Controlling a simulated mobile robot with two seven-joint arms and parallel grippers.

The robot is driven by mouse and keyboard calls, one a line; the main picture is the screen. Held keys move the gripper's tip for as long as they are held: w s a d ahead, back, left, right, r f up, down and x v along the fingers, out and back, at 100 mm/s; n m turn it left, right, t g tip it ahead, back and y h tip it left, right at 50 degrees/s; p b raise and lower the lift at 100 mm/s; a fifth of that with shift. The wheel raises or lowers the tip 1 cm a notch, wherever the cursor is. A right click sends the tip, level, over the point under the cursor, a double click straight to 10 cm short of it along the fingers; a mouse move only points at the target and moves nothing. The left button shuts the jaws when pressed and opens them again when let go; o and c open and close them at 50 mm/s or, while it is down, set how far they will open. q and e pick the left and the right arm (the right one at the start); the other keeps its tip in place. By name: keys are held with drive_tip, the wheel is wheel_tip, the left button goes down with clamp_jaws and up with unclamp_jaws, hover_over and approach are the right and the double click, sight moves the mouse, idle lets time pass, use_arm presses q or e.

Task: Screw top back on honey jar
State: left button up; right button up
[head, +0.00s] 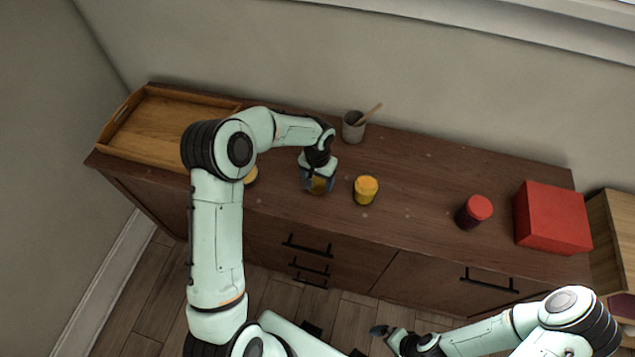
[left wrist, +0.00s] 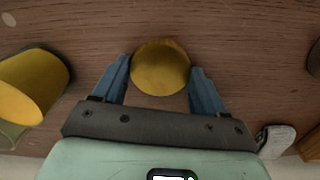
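The amber honey jar (head: 319,187) stands on the dark wooden cabinet, mostly covered by my left gripper (head: 316,181). In the left wrist view its round dull-gold top (left wrist: 160,67) lies between the blue fingers (left wrist: 160,75), which press close on both sides. A yellow-orange round thing (head: 251,176), perhaps the loose top, shows partly behind my left arm; I cannot tell for sure. My right gripper (head: 386,334) hangs low in front of the cabinet, away from the jars; its finger gap is unclear.
On the cabinet (head: 420,185), a yellow-topped jar (head: 365,190) stands right of my left gripper. A grey cup with a wooden stick (head: 353,128) is behind. A red-topped jar (head: 474,211) and red box (head: 552,217) stand right. A wooden tray (head: 150,125) lies left.

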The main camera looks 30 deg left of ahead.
sight(318, 182)
use_arm(q)
wheel_tip(318, 182, up, 20)
drive_tip(key=p, duration=0.1)
use_arm(e)
drive_tip(key=shift+w+r, duration=0.8)
drive_tip(key=shift+r, duration=0.1)
